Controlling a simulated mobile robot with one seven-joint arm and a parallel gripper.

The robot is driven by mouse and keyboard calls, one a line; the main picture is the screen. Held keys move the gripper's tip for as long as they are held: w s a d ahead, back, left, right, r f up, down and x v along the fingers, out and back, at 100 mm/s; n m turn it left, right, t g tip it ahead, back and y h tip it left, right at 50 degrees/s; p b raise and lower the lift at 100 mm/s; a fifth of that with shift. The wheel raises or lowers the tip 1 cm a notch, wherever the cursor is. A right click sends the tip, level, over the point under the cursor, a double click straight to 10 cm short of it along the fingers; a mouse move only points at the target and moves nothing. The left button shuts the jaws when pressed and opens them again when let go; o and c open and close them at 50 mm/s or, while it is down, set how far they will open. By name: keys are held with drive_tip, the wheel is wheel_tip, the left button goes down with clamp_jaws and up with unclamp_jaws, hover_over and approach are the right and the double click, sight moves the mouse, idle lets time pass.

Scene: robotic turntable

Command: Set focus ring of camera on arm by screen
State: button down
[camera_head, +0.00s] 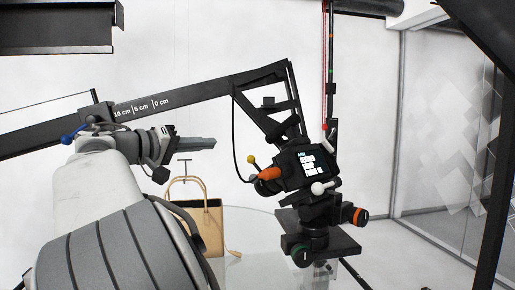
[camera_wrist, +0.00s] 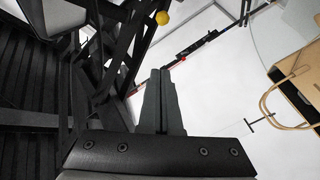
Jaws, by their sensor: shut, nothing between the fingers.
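In the head view, the black camera (camera_head: 291,160) hangs at the end of the black arm (camera_head: 200,92), with a small lit screen (camera_head: 314,163) on its near side. An orange knob (camera_head: 269,174), a yellow ball-tipped lever (camera_head: 251,160) and a white-tipped lever (camera_head: 319,188) stick out around it. I cannot make out which part is the focus ring. My gripper (camera_head: 213,143) is shut and empty, left of the camera and apart from it, pointing right. In the wrist view, my gripper's closed fingers (camera_wrist: 158,75) point up the picture, with a yellow ball (camera_wrist: 162,18) beyond them.
A tan handbag (camera_head: 207,225) stands on the glass turntable (camera_head: 250,232) below my gripper; it also shows in the wrist view (camera_wrist: 303,80). The black arm slopes above my gripper. A platform (camera_head: 335,243) with orange and green knobs sits under the camera. A glass wall (camera_head: 440,130) is at right.

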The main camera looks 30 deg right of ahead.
drive_tip(key=p+x, duration=0.2)
drive_tip(key=x, duration=0.9)
drive_tip(key=shift+s+a+f, duration=0.35)
drive_tip(key=shift+s+f, duration=0.2)
drive_tip(key=shift+s, duration=0.3)
drive_tip(key=shift+s+a+f, duration=0.3)
drive_tip(key=shift+s+f, duration=0.25)
drive_tip(key=shift+s, duration=0.35)
drive_tip(key=shift+f+b, duration=0.15)
drive_tip(key=shift+b, duration=0.4)
drive_tip(key=b, duration=0.3)
drive_tip(key=shift+s+a+f, duration=0.25)
drive_tip(key=shift+s+f, duration=0.05)
drive_tip(key=shift+s, duration=0.05)
drive_tip(key=shift+r, duration=0.1)
drive_tip(key=shift+d+r, duration=0.1)
